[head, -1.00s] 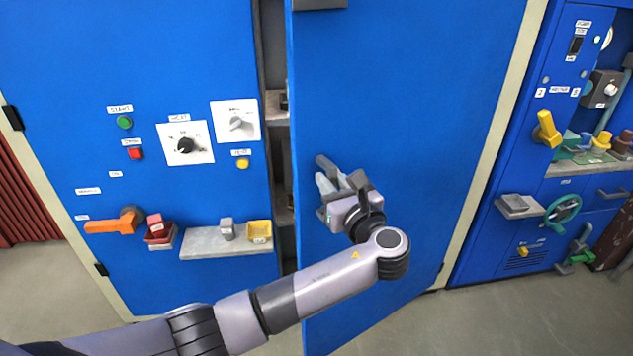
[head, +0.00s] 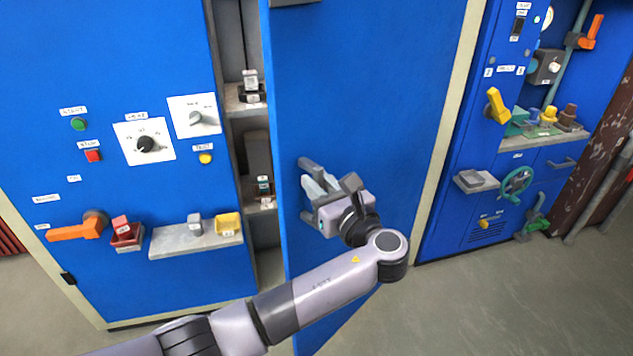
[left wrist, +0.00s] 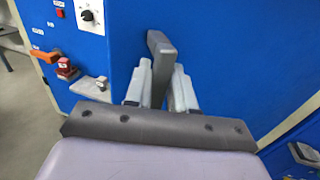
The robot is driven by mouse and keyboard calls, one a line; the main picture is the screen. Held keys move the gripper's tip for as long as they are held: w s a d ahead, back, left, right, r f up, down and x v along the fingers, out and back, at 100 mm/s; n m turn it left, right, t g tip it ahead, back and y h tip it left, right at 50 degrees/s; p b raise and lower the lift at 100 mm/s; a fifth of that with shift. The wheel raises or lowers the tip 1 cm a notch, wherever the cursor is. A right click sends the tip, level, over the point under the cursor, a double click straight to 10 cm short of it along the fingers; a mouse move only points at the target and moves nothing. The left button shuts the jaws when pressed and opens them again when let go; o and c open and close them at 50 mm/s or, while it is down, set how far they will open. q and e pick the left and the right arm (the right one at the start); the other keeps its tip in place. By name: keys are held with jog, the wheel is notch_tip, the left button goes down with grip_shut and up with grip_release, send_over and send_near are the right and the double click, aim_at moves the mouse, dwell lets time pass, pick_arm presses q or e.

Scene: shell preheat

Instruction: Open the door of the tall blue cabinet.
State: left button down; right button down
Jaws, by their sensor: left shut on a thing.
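The tall blue cabinet's door (head: 390,90) stands partly open in the head view. Its free edge is on the left, and a gap shows the inside shelves. My left gripper (head: 312,190) is at the grey door handle (head: 308,164), near the door's left edge. In the left wrist view my left gripper (left wrist: 160,85) has its two fingers on either side of the grey handle (left wrist: 160,55), shut on it. My right gripper is not in view.
Shelves (head: 250,97) inside hold small grey items. To the left is a blue panel (head: 110,40) with knobs, buttons, an orange lever (head: 75,231) and a protruding ledge (head: 180,242). To the right stands another blue unit (head: 440,225) with a yellow handle (head: 497,106). Floor in front is clear.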

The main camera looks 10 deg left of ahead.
pick_arm(q)
jog(key=shift+f, duration=0.1)
jog(key=c, duration=1.1)
grip_release()
jog(key=shift+b+v, duration=0.35)
jog(key=shift+v, duration=3.25)
